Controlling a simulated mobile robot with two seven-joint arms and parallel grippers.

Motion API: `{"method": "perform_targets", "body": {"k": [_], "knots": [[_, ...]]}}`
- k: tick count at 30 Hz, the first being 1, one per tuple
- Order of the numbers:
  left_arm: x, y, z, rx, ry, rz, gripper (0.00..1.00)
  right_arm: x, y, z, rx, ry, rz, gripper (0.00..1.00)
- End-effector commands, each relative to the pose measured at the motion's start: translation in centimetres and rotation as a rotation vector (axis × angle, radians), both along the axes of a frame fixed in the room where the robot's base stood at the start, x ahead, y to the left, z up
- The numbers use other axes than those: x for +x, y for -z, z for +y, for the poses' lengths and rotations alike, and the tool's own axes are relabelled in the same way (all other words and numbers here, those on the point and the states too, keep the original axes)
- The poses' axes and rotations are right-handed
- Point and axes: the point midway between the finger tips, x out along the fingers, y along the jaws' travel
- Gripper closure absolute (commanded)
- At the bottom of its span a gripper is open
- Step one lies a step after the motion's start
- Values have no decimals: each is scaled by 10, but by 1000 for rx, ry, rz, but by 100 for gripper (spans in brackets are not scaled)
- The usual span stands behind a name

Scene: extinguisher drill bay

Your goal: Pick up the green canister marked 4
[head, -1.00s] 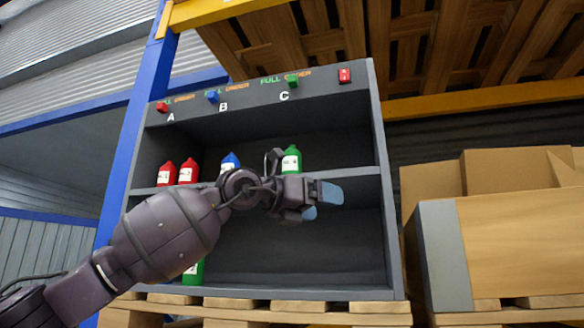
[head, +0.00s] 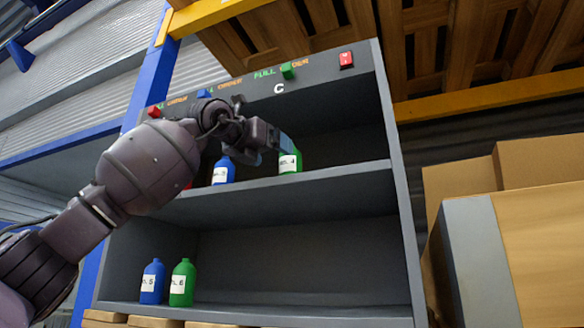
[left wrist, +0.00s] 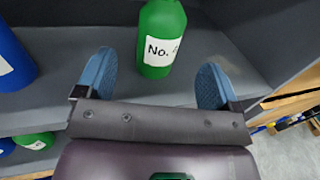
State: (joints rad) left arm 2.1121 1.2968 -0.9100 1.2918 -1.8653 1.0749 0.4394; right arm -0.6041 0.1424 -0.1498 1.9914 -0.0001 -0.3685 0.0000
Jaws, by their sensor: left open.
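The green canister marked 4 (head: 291,164) stands upright on the upper shelf (head: 340,176) below the letter C. It also shows in the left wrist view (left wrist: 163,30), its white label partly readable and its top cut off. My left gripper (head: 278,145) is open in front of the canister's upper part and hides some of it in the head view. In the left wrist view its blue fingers (left wrist: 157,76) stand apart, with the canister just beyond and between them. I cannot tell if they touch it. My right gripper is not in view.
A blue canister (head: 224,172) stands to the left on the same shelf; a red one is mostly hidden by my arm. Blue (head: 152,282) and green (head: 182,283) canisters stand on the lower shelf. Cardboard boxes (head: 545,230) are at the right. The upper shelf right of canister 4 is clear.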

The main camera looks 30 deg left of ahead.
Motion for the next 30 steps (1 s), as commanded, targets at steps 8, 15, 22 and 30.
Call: {"method": "perform_targets", "body": {"k": [8, 15, 22, 30], "knots": [[25, 1, -4, -1, 0, 1, 13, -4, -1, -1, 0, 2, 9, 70], [50, 2, -8, 1, 1, 2, 13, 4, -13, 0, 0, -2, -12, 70], [73, 3, -12, 0, 1, 1, 13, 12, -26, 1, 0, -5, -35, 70], [76, 4, -12, 0, 1, 1, 13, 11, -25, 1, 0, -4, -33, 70]]}}
